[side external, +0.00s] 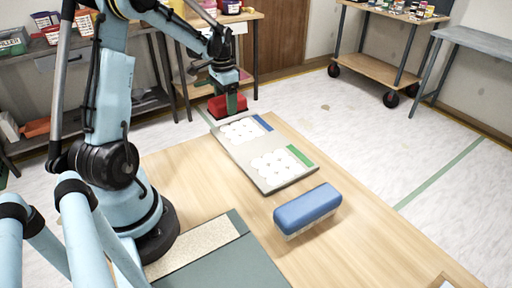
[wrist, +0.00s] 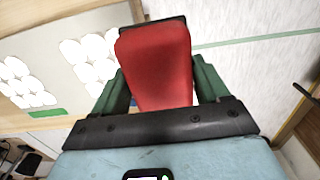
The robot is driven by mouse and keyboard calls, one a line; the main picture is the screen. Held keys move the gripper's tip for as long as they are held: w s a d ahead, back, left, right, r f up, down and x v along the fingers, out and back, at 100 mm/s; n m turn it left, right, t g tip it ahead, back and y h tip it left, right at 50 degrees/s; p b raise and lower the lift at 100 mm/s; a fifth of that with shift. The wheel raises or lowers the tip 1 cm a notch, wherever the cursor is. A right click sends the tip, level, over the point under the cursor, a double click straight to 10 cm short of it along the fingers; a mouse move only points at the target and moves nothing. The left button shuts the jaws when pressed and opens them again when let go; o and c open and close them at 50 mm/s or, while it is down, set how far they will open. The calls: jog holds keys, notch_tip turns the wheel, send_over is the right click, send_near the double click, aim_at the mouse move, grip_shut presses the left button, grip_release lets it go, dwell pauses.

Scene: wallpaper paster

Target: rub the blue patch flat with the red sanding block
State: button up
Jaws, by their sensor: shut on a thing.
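My gripper (side external: 232,98) is shut on the red sanding block (side external: 222,108), which sits between its green fingers. In the wrist view, the red block (wrist: 155,62) fills the middle between the fingers. In the side view, the block is by the far end of a grey board (side external: 236,158); I cannot tell whether it touches the board. The board bears two groups of white round blobs. The far white group (side external: 241,130) lies beside a blue strip (side external: 263,122), the near group (side external: 271,167) beside a green strip (side external: 300,156).
A blue block (side external: 307,207) with a pale underside lies on the wooden table (side external: 370,240), near the board's near end. A dark green mat (side external: 225,268) lies at the front. The table's right side is largely clear. Shelves and a wheeled cart (side external: 385,50) stand behind.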

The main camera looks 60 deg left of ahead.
aim_at(255, 146)
notch_tip(255, 146, up, 5)
notch_tip(255, 146, down, 7)
jog(key=shift+w+d+f, duration=0.1)
jog(key=shift+d+f, duration=0.2)
jog(key=shift+d, duration=0.35)
jog(key=shift+c, duration=0.4)
jog(key=d, duration=1.5)
jog(key=shift+d, duration=0.25)
jog(key=a, duration=1.7)
jog(key=shift+a+f, duration=0.2)
jog(key=shift+f, duration=0.1)
jog(key=shift+c, duration=1.2)
jog(key=d, duration=1.7)
jog(key=shift+r, duration=0.15)
notch_tip(255, 146, up, 8)
jog(key=shift+r, duration=0.25)
